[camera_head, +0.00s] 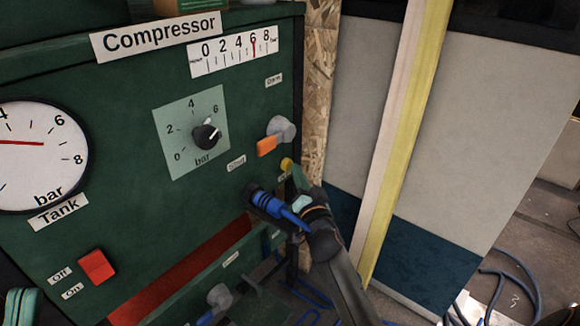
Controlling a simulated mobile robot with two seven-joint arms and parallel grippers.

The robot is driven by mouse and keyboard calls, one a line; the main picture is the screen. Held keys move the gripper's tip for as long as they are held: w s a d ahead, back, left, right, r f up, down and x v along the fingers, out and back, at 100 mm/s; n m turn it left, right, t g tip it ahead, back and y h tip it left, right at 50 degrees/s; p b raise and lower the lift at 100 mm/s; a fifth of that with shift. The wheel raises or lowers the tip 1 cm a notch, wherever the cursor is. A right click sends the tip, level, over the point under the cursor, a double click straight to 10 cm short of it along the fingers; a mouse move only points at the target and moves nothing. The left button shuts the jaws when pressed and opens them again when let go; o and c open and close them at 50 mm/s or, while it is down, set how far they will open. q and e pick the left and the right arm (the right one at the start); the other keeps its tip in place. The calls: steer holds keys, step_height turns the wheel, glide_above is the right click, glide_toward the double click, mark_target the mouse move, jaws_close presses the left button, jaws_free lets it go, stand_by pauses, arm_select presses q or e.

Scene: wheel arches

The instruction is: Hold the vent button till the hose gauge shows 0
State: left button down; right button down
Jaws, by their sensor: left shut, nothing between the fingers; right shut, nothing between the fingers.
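The hose gauge (232,52) is the white strip scale at the top of the green compressor panel; its red needle stands at about 6. A small round yellow button (286,164), seemingly the vent button, sits near the panel's right edge; the small label below it is too small to read. My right gripper (296,178) is shut and empty, its tip just below and right of the button. I cannot tell whether it touches the button. A blue hose coupling (265,201) lies just left of my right gripper. My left gripper is not clearly visible.
A grey-and-orange valve handle (275,137) is just above the button. A black pressure knob (206,137), the round tank gauge (40,155) and a red switch (97,266) lie further left. A yellow-edged post (400,150) stands to the right. Blue hose (515,290) lies on the floor.

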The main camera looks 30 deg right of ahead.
steer(key=shift+w+a, duration=0.25)
steer(key=shift+w, duration=0.15)
stand_by(0.3)
steer(key=shift+w+a+r, duration=0.1)
steer(key=shift+a+r, duration=0.1)
stand_by(0.8)
stand_by(0.7)
steer(key=shift+s+d+f+p, duration=0.15)
steer(key=shift+s, duration=0.35)
steer(key=shift+s+d+f+p, duration=0.1)
steer(key=shift+s+d+p, duration=0.05)
steer(key=shift+s, duration=0.3)
steer(key=shift+s+d+p, duration=0.35)
steer(key=shift+s+p, duration=0.1)
steer(key=shift+s, duration=0.35)
steer(key=shift+s+d+p, duration=0.4)
steer(key=shift+s, duration=0.35)
steer(key=shift+s+d+p, duration=0.35)
steer(key=shift+s+p, duration=0.1)
steer(key=shift+s, duration=0.35)
